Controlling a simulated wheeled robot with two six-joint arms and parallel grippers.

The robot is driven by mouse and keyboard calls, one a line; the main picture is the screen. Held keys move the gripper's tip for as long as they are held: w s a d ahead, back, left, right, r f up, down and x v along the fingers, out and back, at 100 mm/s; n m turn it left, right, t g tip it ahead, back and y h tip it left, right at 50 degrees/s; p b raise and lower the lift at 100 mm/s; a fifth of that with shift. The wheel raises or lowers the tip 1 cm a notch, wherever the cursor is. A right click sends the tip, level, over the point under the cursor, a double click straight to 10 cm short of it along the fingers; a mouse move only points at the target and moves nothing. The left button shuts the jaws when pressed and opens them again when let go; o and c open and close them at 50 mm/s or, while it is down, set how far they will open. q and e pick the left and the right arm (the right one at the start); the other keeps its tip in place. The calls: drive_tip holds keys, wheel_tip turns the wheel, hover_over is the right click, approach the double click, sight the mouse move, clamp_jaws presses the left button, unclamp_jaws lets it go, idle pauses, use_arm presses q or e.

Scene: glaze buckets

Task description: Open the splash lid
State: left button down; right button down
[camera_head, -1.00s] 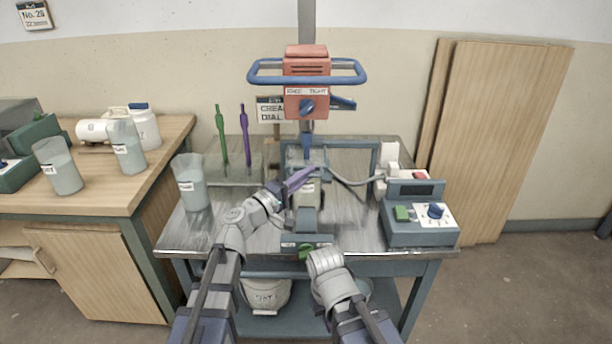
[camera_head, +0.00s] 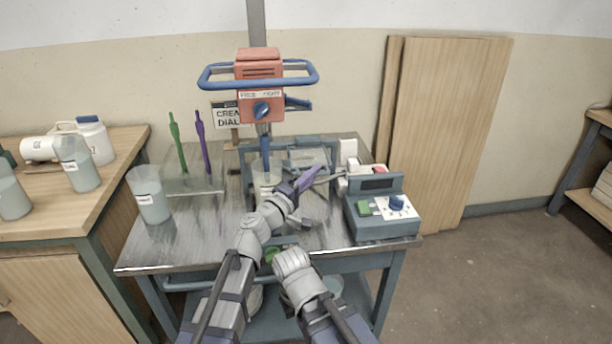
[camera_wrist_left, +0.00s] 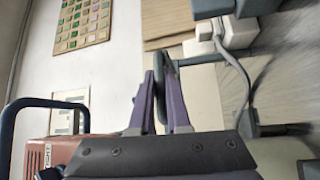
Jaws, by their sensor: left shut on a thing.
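The splash lid (camera_head: 308,159) shows in the head view as a clear panel, swung to the right of the mixer's stirring shaft. Its edges are hard to tell from the blue frame behind it. My left gripper (camera_head: 307,182), with purple fingers, is at the lid's lower front. In the left wrist view my left gripper (camera_wrist_left: 164,100) is shut on a thin dark grey bar (camera_wrist_left: 169,78), which looks like the lid's handle. A clear container (camera_head: 265,178) stands under the shaft, partly behind my left arm. My right gripper is hidden beyond its wrist at the table's front edge.
The red mixer head (camera_head: 259,75) with a blue ring handle stands above the bench. A control box (camera_head: 380,222) is close to the right of my left gripper. A glaze beaker (camera_head: 149,195) and a rack with green and purple sticks (camera_head: 190,184) stand left.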

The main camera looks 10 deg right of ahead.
use_arm(q)
drive_tip(key=c, duration=0.9)
unclamp_jaws()
drive_tip(key=b+v, duration=0.1)
drive_tip(key=v, duration=0.7)
drive_tip(key=shift+w, duration=0.1)
